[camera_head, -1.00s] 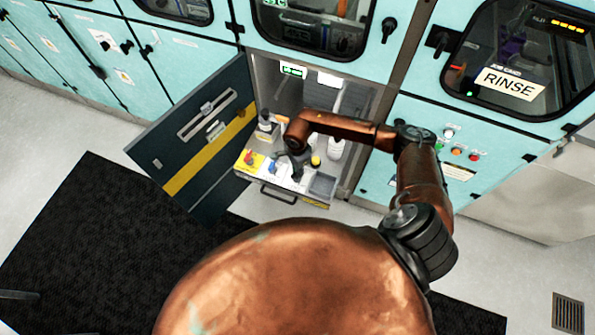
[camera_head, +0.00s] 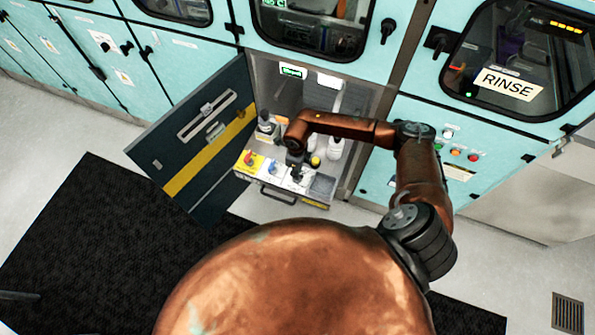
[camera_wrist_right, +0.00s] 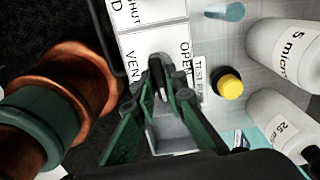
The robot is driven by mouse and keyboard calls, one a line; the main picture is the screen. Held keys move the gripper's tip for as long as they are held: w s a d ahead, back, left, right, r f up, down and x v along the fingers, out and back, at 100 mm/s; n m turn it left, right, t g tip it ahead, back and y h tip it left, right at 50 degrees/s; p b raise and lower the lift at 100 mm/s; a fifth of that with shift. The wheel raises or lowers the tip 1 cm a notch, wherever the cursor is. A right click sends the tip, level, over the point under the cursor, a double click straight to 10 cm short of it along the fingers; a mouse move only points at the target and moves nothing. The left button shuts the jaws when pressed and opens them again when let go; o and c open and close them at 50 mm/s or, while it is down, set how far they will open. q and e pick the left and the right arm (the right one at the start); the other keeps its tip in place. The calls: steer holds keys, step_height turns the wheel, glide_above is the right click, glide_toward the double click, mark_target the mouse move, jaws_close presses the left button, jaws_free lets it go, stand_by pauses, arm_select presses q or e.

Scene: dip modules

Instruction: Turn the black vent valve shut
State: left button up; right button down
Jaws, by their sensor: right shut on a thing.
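The black vent valve shows in the wrist view as a dark lever (camera_wrist_right: 157,76) on a white label plate reading VENT, OPEN and SHUT in part. In the head view the black valve (camera_head: 297,175) is the rightmost of three on the pulled-out drawer panel, beside a blue valve (camera_head: 273,168) and a red valve (camera_head: 249,158). My right gripper (camera_wrist_right: 163,93) has its green fingers closed around the lever. In the head view the gripper (camera_head: 296,162) sits over the valve and partly covers it. My left gripper is not in view.
Bottles (camera_wrist_right: 285,45) and a yellow-capped button (camera_wrist_right: 229,86) stand close to the gripper's right. The open cabinet door (camera_head: 195,135) flanks the drawer on the left. A grey tray (camera_head: 323,184) lies at the drawer's right front. Floor in front is clear.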

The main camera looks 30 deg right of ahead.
steer(key=shift+w+r+m, duration=0.15)
steer(key=shift+w+m, duration=0.1)
steer(key=shift+m, duration=0.25)
steer(key=c, duration=2.2)
jaws_free()
steer(key=shift+o, duration=1.2)
steer(key=shift+s, duration=0.15)
step_height(320, 180, up, 12)
